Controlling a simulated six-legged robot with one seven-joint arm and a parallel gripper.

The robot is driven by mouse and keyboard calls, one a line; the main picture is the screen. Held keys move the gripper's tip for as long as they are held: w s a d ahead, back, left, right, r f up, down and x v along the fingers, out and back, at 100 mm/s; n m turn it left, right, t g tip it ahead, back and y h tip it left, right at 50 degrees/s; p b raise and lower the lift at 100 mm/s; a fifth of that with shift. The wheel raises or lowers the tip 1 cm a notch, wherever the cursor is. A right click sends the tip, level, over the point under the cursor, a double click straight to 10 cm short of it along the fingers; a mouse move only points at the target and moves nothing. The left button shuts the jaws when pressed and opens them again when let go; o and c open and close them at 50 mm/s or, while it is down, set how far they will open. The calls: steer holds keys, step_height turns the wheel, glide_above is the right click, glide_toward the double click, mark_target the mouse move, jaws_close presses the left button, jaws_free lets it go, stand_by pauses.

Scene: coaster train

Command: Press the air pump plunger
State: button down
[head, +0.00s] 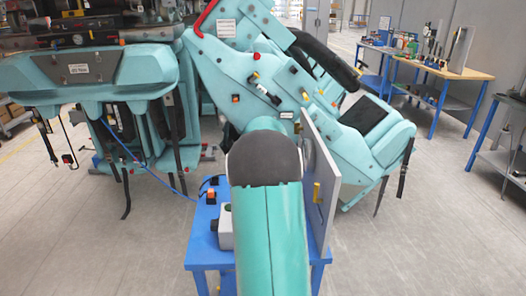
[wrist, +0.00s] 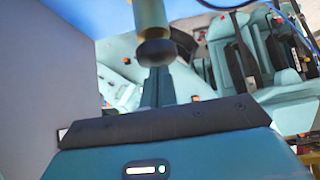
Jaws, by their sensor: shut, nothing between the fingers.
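In the wrist view, what looks like the air pump plunger (wrist: 154,46) is a pale rod with an olive band and a rounded black knob. It comes down from the top edge, and the pump's body cannot be made out. My gripper (wrist: 157,74) is shut and empty, with its narrow dark fingers just below the knob in the picture. The fingertips overlap the knob's lower edge, and I cannot tell whether they touch it. In the head view my own teal arm hides the gripper and the plunger.
A small blue table (head: 205,250) stands ahead in the head view, with a pale box (head: 225,232) and an upright grey panel (head: 326,205) on it. A teal coaster train (head: 235,75) stands close behind. Workbenches (head: 435,68) are at the far right. Floor is clear at lower left.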

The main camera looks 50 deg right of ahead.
steer(key=shift+s+a+f, duration=0.1)
steer(key=shift+f, duration=0.35)
step_height(320, 180, up, 5)
steer(key=shift+r, duration=0.1)
steer(key=v, duration=0.9)
steer(key=shift+s+a+r, duration=0.15)
steer(key=shift+a+r, duration=0.05)
steer(key=shift+r, duration=0.1)
stand_by(0.9)
step_height(320, 180, up, 5)
steer(key=shift+r, duration=0.1)
stand_by(0.3)
